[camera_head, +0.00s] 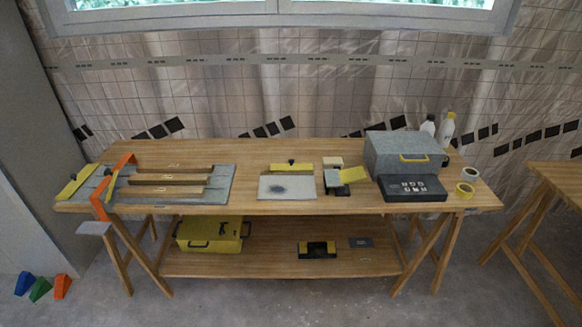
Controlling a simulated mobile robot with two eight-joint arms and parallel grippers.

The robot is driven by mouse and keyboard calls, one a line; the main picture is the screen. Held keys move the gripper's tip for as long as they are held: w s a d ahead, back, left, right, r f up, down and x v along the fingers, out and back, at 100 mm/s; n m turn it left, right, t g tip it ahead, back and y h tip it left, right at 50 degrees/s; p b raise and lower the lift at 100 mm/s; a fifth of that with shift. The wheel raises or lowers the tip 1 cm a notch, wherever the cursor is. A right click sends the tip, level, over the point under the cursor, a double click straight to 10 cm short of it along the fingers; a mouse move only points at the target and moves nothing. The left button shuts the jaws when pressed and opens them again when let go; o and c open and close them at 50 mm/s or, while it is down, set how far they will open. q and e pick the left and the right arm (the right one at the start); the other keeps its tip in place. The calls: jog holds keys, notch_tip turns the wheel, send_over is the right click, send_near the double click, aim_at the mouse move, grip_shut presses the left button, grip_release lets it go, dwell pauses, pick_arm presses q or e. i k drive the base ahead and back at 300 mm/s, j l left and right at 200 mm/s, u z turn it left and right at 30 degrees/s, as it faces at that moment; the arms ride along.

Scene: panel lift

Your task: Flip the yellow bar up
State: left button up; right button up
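Several yellow bars show on the workbench (330,206), and I cannot tell which one the task means. A short yellow bar (278,167) with a dark knob lies along the back edge of a light grey panel (303,190), which has a dark smudge. A longer yellow bar (76,184) lies slanted at the bench's left end, and a narrow one (111,186) sits by an orange clamp (124,162). A yellow plate (353,175) rests tilted on a small dark block. Neither of my grippers is in view.
Wooden strips (170,179) lie on a grey board at left. A grey box (396,150) with a yellow handle stands behind a black panel (413,188) at right, near bottles and tape rolls. A yellow case (211,234) sits on the lower shelf.

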aim_at(291, 166)
jog(key=i+j+u, duration=0.3)
jog(key=i, duration=0.8)
jog(key=i+u, duration=0.3)
jog(key=i, duration=0.8)
